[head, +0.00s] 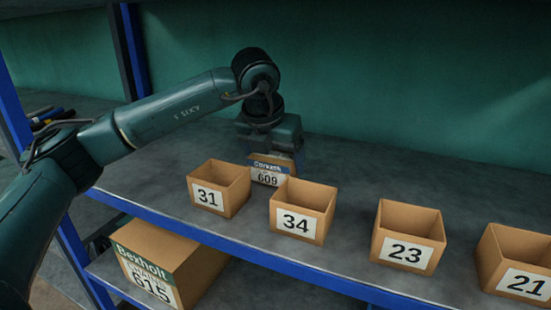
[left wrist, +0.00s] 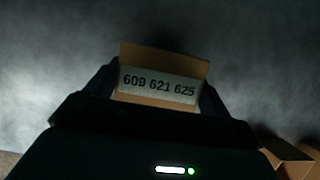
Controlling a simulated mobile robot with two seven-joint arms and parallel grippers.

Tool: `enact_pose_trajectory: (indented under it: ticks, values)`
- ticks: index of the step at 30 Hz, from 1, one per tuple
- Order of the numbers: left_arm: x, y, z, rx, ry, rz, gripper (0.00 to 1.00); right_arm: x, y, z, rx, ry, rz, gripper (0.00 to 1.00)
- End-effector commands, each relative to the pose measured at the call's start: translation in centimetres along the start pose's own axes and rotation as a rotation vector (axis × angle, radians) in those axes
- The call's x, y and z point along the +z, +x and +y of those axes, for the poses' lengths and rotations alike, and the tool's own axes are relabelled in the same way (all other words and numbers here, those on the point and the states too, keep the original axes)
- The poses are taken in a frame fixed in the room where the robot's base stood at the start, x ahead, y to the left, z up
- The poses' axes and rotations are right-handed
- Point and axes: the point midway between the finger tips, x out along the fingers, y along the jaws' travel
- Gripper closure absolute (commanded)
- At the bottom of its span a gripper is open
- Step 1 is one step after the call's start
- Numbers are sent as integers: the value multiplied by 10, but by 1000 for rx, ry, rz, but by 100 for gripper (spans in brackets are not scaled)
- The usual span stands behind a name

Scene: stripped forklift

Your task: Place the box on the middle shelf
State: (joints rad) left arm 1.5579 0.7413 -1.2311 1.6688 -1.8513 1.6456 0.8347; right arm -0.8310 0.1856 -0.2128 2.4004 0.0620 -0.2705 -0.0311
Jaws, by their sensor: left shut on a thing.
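The box (head: 265,178) is small and brown with a white label reading 609 and a dark blue band above it. In the head view it is behind the bins marked 31 and 34, which hide its lower part. My left gripper (head: 274,150) points down and is shut on it from above. In the left wrist view the box (left wrist: 160,84) sits between the fingers, its label reading 609 621 625. The shelf (head: 350,180) is grey with a blue front edge. I cannot tell whether the box touches it. My right gripper is not in view.
Open bins 31 (head: 219,189), 34 (head: 303,209), 23 (head: 408,237) and 21 (head: 516,264) line the shelf front. A large Bexholt box (head: 165,262) stands on the level below. A blue post (head: 14,105) rises at left. The shelf's back right is clear.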

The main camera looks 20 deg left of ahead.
Motion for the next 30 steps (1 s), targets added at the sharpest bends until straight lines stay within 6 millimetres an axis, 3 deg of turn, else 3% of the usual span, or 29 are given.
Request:
enact_pose_trajectory:
  ticks: [11, 12, 18, 26, 30]
  values:
    - [0, 4, -1, -2, 0, -4, 48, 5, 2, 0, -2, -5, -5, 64]
    - [0, 4, 0, -1, 0, -2, 17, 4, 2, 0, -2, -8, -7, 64]
    - [0, 4, 0, -1, 0, -2, 0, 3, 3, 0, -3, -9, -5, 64]
    - [1, 1, 0, -1, 0, -2, 0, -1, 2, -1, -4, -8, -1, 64]
    - [2, -13, -1, -3, 0, -5, 0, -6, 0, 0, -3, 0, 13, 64]
